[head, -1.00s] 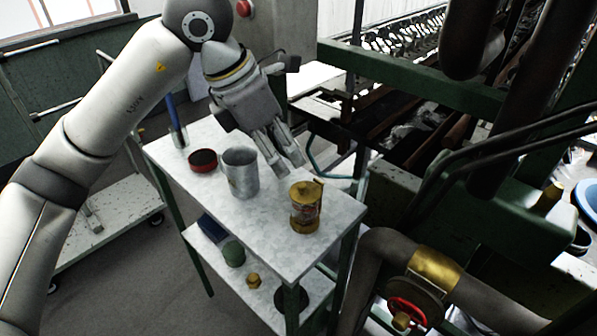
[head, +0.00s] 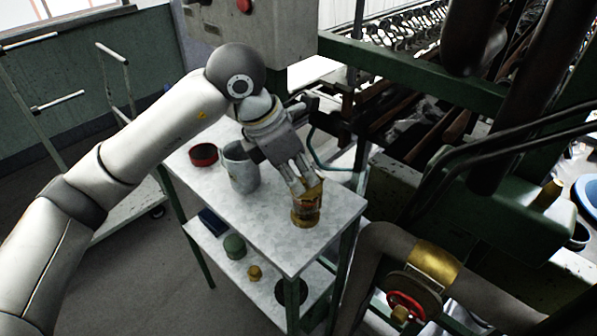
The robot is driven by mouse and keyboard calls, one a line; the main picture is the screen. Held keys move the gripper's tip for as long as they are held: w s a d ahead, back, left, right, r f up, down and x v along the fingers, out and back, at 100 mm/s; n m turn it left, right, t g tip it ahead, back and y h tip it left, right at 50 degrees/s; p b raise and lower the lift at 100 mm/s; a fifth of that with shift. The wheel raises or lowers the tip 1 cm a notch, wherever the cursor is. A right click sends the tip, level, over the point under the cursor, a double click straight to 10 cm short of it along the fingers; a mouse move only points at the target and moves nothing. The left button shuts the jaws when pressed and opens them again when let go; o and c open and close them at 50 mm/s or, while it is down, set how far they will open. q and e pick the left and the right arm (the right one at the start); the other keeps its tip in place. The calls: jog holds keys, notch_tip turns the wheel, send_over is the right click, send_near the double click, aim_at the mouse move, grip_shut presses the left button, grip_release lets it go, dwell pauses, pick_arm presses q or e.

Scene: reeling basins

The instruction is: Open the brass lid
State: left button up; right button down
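A brass canister (head: 305,212) with a worn label stands upright near the front right corner of a pale table top (head: 275,235). Its brass lid (head: 321,190) is mostly hidden behind my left gripper (head: 303,186), so I cannot tell whether it is raised. My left gripper comes down from the upper left, with its fingertips at the canister's top. The fingertips overlap the lid in the head view, and their grip and contact are unclear. My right gripper is not in view.
The lower shelf holds a green jar (head: 234,246) and a small brass piece (head: 254,272). Green machinery (head: 470,215) and a red valve wheel (head: 404,303) stand close on the right.

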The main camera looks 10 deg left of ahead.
pick_arm(q)
grip_shut()
jog(key=r+g+p, duration=0.1)
jog(key=w+g+y+p, duration=0.1)
jog(key=p, duration=0.1)
jog(key=shift+d+r, duration=0.35)
jog(key=g+y+p, duration=0.1)
jog(key=p, duration=0.1)
jog(key=w+d+r+g+y+p, duration=0.1)
jog(key=g+p, duration=0.1)
jog(key=shift+w+d+n+y, duration=0.1)
jog(key=shift+w+n+y, duration=0.2)
jog(key=shift+w, duration=0.1)
jog(key=shift+f+g, duration=0.1)
jog(key=shift+g, duration=0.2)
jog(key=shift+d+f, duration=0.1)
